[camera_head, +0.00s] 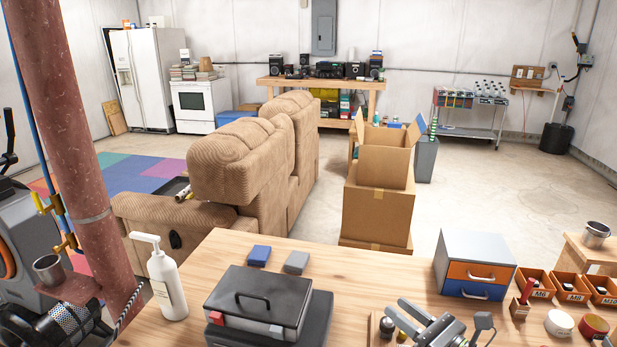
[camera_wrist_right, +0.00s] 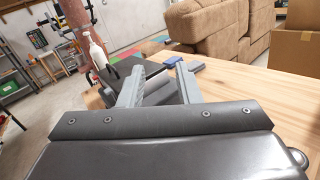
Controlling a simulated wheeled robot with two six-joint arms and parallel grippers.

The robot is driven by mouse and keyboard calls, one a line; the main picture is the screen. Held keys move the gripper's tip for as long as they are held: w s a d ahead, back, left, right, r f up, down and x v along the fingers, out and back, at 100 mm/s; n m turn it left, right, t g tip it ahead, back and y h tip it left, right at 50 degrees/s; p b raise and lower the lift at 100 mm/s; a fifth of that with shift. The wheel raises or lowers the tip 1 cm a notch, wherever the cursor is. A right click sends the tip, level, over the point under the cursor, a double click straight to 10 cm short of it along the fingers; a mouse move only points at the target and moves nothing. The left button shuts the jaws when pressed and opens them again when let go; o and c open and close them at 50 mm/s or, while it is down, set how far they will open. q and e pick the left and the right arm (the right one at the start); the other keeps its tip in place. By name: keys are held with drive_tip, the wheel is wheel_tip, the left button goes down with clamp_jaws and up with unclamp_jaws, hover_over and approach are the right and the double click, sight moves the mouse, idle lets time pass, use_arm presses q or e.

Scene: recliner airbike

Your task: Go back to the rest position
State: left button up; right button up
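My right gripper (camera_head: 398,313) is at the bottom of the head view, over the front part of the wooden table (camera_head: 345,275). In the right wrist view its two fingers (camera_wrist_right: 158,76) stand apart with a gap between them, and I see nothing held. The fingers point toward the black box (camera_head: 258,295) on the table, which shows behind them in the wrist view. My left gripper is not in either view.
A white pump bottle (camera_head: 168,288), a blue block (camera_head: 258,255) and a grey block (camera_head: 296,262) are on the table. A drawer unit (camera_head: 475,262) and orange bins (camera_head: 568,288) stand right. A reddish column (camera_head: 78,130) rises at left. Cardboard boxes (camera_head: 378,210) stand beyond the table.

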drive_tip(key=s+d+r+m+t+h, duration=0.2)
drive_tip(key=s+d+m+t+h, duration=0.15)
drive_tip(key=d+m+h, duration=0.55)
drive_tip(key=s+d+r+m+t+h, duration=0.25)
drive_tip(key=m+t+h, duration=0.2)
drive_tip(key=m, duration=0.85)
drive_tip(key=s+d+f+m+g+h, duration=0.7)
drive_tip(key=f+m+g, duration=0.25)
drive_tip(key=m, duration=0.45)
drive_tip(key=s+a+f+m+g+y, duration=0.35)
drive_tip(key=s+f+g, duration=0.2)
drive_tip(key=s, duration=0.35)
drive_tip(key=s+a+f+m+g+y, duration=0.35)
drive_tip(key=s+f, duration=0.25)
drive_tip(key=s, duration=0.4)
wheel_tip(320, 180, down, 24)
drive_tip(key=d+g, duration=0.2)
drive_tip(key=s+a+f, duration=0.1)
drive_tip(key=s+f, duration=1.3)
drive_tip(key=f, duration=0.2)
drive_tip(key=shift+s+a+f+n+g+y, duration=0.2)
drive_tip(key=shift+s+a+n+g+y, duration=0.05)
drive_tip(key=shift+a+n+g+y, duration=0.1)
